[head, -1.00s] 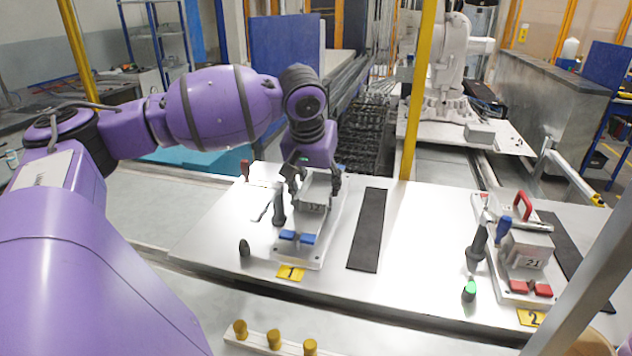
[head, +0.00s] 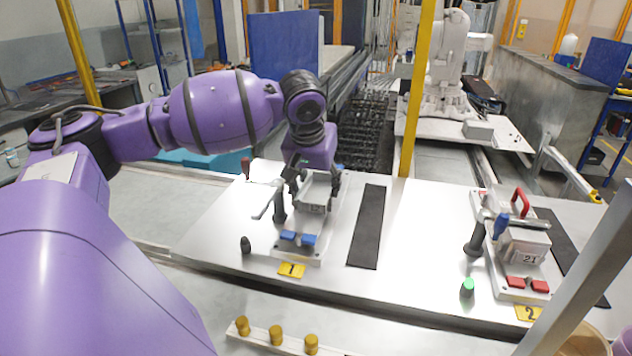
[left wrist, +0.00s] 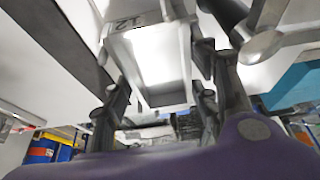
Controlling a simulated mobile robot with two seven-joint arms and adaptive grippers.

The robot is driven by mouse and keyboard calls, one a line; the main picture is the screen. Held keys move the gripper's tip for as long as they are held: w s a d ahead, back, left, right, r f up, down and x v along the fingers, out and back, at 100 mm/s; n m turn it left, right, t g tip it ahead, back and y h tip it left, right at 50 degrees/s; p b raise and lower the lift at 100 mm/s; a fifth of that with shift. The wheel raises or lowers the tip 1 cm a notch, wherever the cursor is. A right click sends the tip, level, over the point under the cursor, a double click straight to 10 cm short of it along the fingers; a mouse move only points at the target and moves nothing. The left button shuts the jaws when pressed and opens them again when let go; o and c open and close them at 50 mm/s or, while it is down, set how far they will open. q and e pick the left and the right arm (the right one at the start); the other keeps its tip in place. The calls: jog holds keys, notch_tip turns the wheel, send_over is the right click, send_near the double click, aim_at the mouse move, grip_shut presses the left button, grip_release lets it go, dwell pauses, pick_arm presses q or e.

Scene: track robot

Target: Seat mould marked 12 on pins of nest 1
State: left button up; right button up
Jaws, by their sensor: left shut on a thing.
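The grey block-shaped mould (head: 315,195) is at nest 1 (head: 310,255), a pale plate with two blue pads and a yellow "1" label (head: 291,270). My left gripper (head: 315,187) is shut on the mould from above, one finger on each side. The mould looks level and sits over the rear part of the nest. I cannot tell whether it rests on the pins, which are hidden. My right gripper is not in view.
A black-handled clamp (head: 279,207) stands close left of the mould. A black strip (head: 368,228) lies to the right. Nest 2 holds a mould marked 21 (head: 525,245). A yellow post (head: 418,90) rises behind the table. Bare table lies between the strip and nest 2.

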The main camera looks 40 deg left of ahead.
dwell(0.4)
pick_arm(q)
jog(key=shift+f, duration=0.2)
jog(key=shift+f, duration=0.55)
dwell(0.3)
jog(key=o, duration=1.5)
jog(key=shift+o, duration=1.3)
jog(key=shift+f, duration=0.1)
jog(key=v, duration=1.2)
jog(key=shift+d, duration=0.1)
